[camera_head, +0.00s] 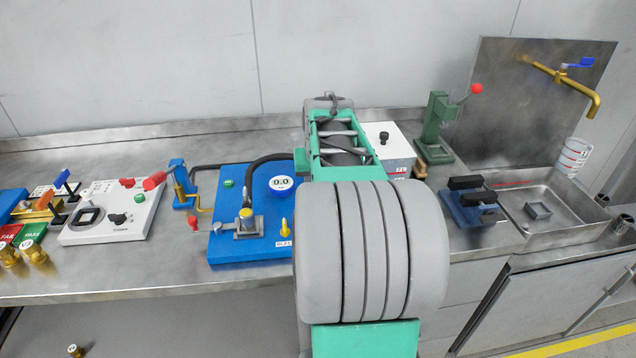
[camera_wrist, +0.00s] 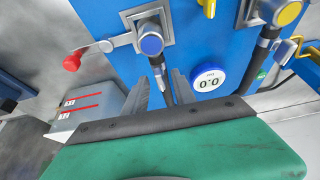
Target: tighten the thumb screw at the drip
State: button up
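A blue pump panel (camera_head: 225,240) lies on the bench, its right part hidden behind my arm. It carries a round 0.0 gauge (camera_head: 281,184) and a grey fitting with a yellow round cap (camera_head: 246,214). In the wrist view the panel (camera_wrist: 105,15) shows a second fitting with a blue round cap (camera_wrist: 151,43), the gauge (camera_wrist: 208,80) and the yellow cap (camera_wrist: 288,12). My gripper (camera_wrist: 160,88) is open, its two fingers apart below the blue cap; a dark hose passes between them in the picture. I cannot make out a drip. The gripper is hidden in the head view.
A red knob on a lever (camera_wrist: 72,62) and a white box with red stripes (camera_wrist: 88,112) are left of the fingers in the wrist view. A green press (camera_head: 436,125), blue vise (camera_head: 470,205) and sink (camera_head: 550,205) stand right. A white control box (camera_head: 112,212) stands left.

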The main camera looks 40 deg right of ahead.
jog(key=v, duration=0.7)
jog(key=shift+r, duration=0.4)
